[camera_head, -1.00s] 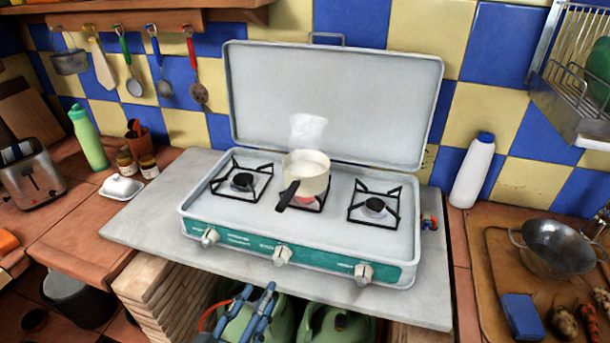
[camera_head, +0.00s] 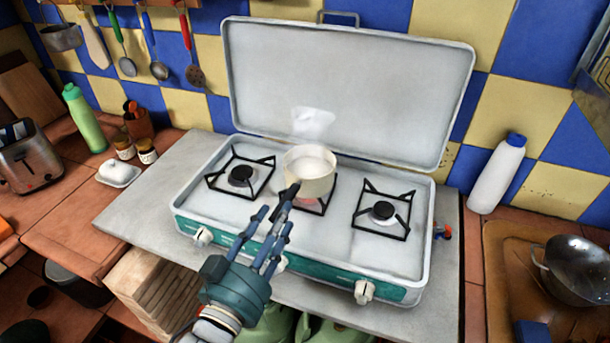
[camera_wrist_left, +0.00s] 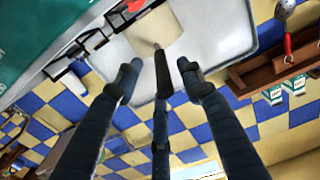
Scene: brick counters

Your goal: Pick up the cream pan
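The cream pan (camera_head: 310,178) sits upright on the middle burner of the camping stove, with pale contents inside. Its dark handle (camera_head: 293,190) points toward me and slightly left. My left gripper (camera_head: 273,220) is at the handle, in front of the stove. In the left wrist view the pan (camera_wrist_left: 157,28) is at the top, and its handle runs down between the spread fingers of my left gripper (camera_wrist_left: 158,78). The fingers are apart, with gaps on both sides of the handle. Part of the handle is hidden behind the fingers in the head view. My right gripper is not in view.
The stove (camera_head: 400,270) has a raised lid (camera_head: 345,90) behind the pan and empty burners on both sides. A white bottle (camera_head: 497,175) and a metal colander (camera_head: 575,272) stand at right. A toaster (camera_head: 28,160) and green bottle (camera_head: 85,118) are at left.

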